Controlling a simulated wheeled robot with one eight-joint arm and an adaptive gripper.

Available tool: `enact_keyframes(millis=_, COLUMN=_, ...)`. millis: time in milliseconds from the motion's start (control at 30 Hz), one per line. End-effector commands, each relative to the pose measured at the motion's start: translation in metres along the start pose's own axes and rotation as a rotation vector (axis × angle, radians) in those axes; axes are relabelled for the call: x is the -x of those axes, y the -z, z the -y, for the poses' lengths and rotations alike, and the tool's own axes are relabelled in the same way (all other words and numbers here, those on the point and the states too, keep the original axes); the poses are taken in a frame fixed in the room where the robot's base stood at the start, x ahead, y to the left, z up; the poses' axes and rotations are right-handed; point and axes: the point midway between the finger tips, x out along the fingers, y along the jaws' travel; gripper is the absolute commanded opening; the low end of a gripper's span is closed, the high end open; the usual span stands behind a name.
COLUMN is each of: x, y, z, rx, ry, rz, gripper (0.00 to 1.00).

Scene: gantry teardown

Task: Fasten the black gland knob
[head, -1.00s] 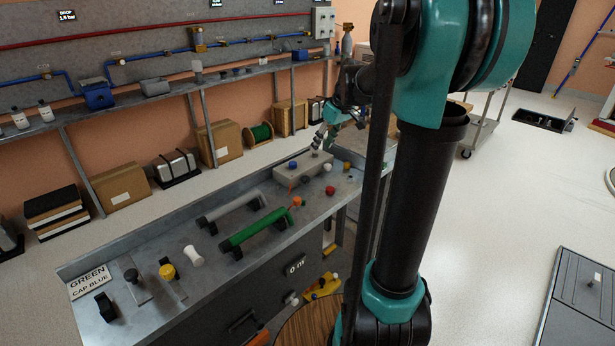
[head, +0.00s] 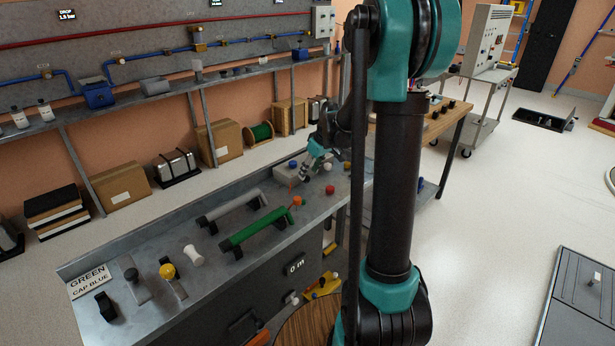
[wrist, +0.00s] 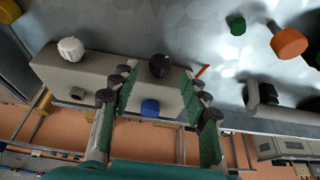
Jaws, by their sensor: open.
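The black gland knob (wrist: 160,65) stands on a grey block (wrist: 75,72) in the wrist view. My gripper (wrist: 158,84) is open, with its green-padded fingers either side of the knob's line. I cannot tell how far the tips are from the knob. Nothing is held. In the head view my gripper (head: 304,176) is low over the grey block (head: 283,177) at the bench's far end. The black knob is hidden there by my gripper.
A white knob (wrist: 71,49) and a blue cap (wrist: 150,108) are on the same block. Orange (wrist: 289,43) and green (wrist: 237,25) knobs stand apart on the bench. A green-handled bar (head: 255,229) and a grey one (head: 232,207) lie nearer. The shelf (head: 180,87) runs behind.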

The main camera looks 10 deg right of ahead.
Motion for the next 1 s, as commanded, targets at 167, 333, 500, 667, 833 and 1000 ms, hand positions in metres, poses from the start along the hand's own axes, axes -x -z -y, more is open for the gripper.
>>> enact_keyframes(millis=167, x=-0.022, y=0.0, z=0.0, rx=0.001, ry=0.0, rz=0.0, gripper=0.46)
enact_keyframes(millis=333, x=-0.031, y=0.0, z=0.0, rx=0.0, ry=0.0, rz=0.0, gripper=0.46)
enact_keyframes(millis=500, x=-0.032, y=0.0, z=0.0, rx=0.0, ry=0.0, rz=0.0, gripper=0.46)
enact_keyframes(millis=667, x=-0.032, y=0.0, z=0.0, rx=0.0, ry=0.0, rz=0.0, gripper=0.41)
enact_keyframes(millis=833, x=-0.032, y=0.0, z=0.0, rx=0.0, ry=0.0, rz=0.0, gripper=0.2)
enact_keyframes(millis=1000, x=-0.032, y=0.0, z=0.0, rx=0.0, ry=0.0, rz=0.0, gripper=0.0)
